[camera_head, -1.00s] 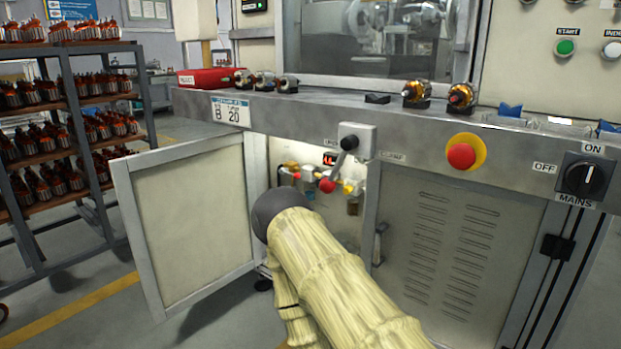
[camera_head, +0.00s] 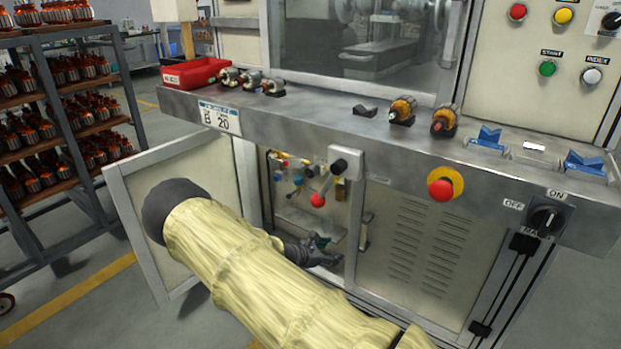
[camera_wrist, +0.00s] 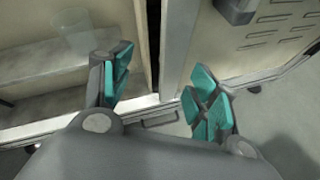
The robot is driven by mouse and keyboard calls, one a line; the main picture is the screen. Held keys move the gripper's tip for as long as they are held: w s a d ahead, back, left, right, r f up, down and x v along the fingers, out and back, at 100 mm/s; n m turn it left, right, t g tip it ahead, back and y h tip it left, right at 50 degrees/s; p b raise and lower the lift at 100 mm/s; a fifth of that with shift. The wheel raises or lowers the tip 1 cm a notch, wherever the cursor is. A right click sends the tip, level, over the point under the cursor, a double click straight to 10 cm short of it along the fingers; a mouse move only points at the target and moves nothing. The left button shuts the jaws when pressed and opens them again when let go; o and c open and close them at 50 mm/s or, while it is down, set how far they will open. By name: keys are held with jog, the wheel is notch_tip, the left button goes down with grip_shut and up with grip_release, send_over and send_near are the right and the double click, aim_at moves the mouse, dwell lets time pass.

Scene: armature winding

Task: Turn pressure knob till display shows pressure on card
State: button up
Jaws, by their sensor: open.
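The card (camera_head: 220,117) on the bench's front edge reads B and 20. Below it, the open cabinet holds pneumatic fittings (camera_head: 290,170) with small blue, red and yellow parts. I cannot tell which one is the pressure knob. No lit display digits can be made out now. My gripper (camera_head: 318,250) is low at the cabinet opening, below and right of the fittings, apart from them. In the wrist view my gripper (camera_wrist: 160,95) has its teal-padded fingers spread, with nothing between them, facing the cabinet's lower edge and a post.
The open cabinet door (camera_head: 190,205) stands left of my arm. A vented panel (camera_head: 410,245) closes the right side. A red emergency button (camera_head: 442,190) sits on the bench front.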

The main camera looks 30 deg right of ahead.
aim_at(309, 175)
jog(key=w+a+r+n+t+h+p, duration=0.35)
jog(key=w+r+t, duration=0.25)
jog(key=w+r, duration=1.25)
jog(key=shift+n+h, duration=0.35)
jog(key=x, duration=0.3)
jog(key=r+b+x, duration=0.1)
jog(key=x, duration=0.2)
jog(key=s+x, duration=0.1)
jog(key=x, duration=0.2)
jog(key=shift+d+r+b, duration=0.2)
jog(key=shift+d+b, duration=0.15)
jog(key=shift+d, duration=0.1)
jog(key=c, duration=1)
jog(key=shift+f, duration=0.1)
